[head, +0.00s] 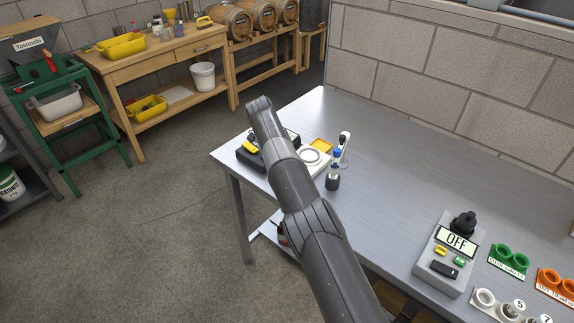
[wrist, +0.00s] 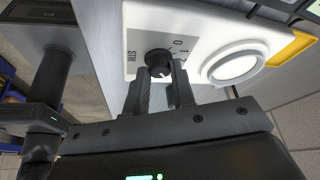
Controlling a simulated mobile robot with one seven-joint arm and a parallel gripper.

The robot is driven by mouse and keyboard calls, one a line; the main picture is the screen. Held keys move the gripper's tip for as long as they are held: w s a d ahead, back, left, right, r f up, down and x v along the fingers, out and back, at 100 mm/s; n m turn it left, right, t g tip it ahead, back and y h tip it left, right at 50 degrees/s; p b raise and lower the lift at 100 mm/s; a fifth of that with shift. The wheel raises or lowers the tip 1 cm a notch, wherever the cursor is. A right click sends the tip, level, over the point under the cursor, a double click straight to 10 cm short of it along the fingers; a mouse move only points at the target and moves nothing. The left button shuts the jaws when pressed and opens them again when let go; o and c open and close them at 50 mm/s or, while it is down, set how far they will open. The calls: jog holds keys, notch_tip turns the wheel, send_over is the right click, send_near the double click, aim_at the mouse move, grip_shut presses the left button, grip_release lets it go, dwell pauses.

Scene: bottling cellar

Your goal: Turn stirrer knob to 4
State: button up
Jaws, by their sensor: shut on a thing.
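The stirrer is a white box with a round pale plate on top; it shows in the head view (head: 318,167), partly behind my arm, and close up in the wrist view (wrist: 203,35). My gripper (wrist: 159,90) is shut on the knob, one finger on each side.
A grey box reading OFF (head: 447,255) and coloured ring holders stand at the right.

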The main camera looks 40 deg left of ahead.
jog(key=o, duration=1)
jog(key=shift+n, duration=0.4)
